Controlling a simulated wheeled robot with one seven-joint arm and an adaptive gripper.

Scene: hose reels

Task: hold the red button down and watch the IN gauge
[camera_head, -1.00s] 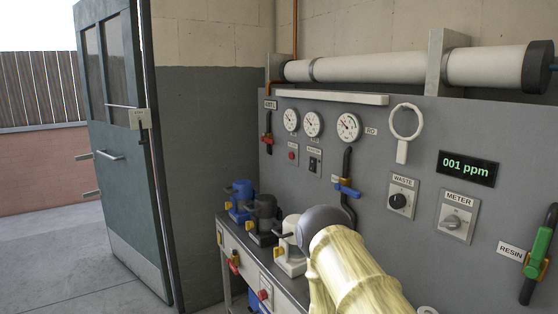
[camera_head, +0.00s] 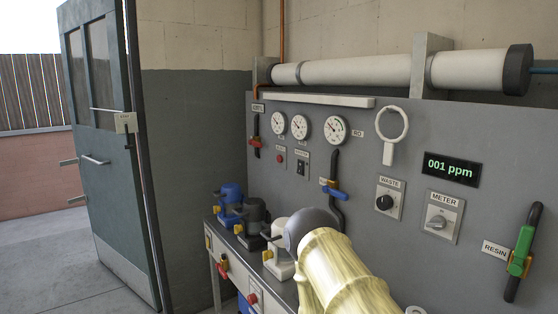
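A small red button (camera_head: 280,158) sits on a plate on the grey panel, below the leftmost gauge. Three round white gauges are in a row above it: the left gauge (camera_head: 278,123), the middle gauge (camera_head: 299,127) and the larger right gauge (camera_head: 336,130), which has an RO label beside it. The labels of the other two and the needle readings are too small to tell. My arm, in a pale yellow sleeve, rises from the bottom of the view in front of the bench. My gripper does not show. Nothing is seen touching the red button.
A black switch (camera_head: 301,164) is right of the button. A red-handled valve (camera_head: 255,141) is to its left. Blue, black and white pumps stand on the bench below. A blue-handled valve (camera_head: 335,192), WASTE knob (camera_head: 384,202) and ppm display (camera_head: 452,169) are farther right. An open door (camera_head: 100,160) is left.

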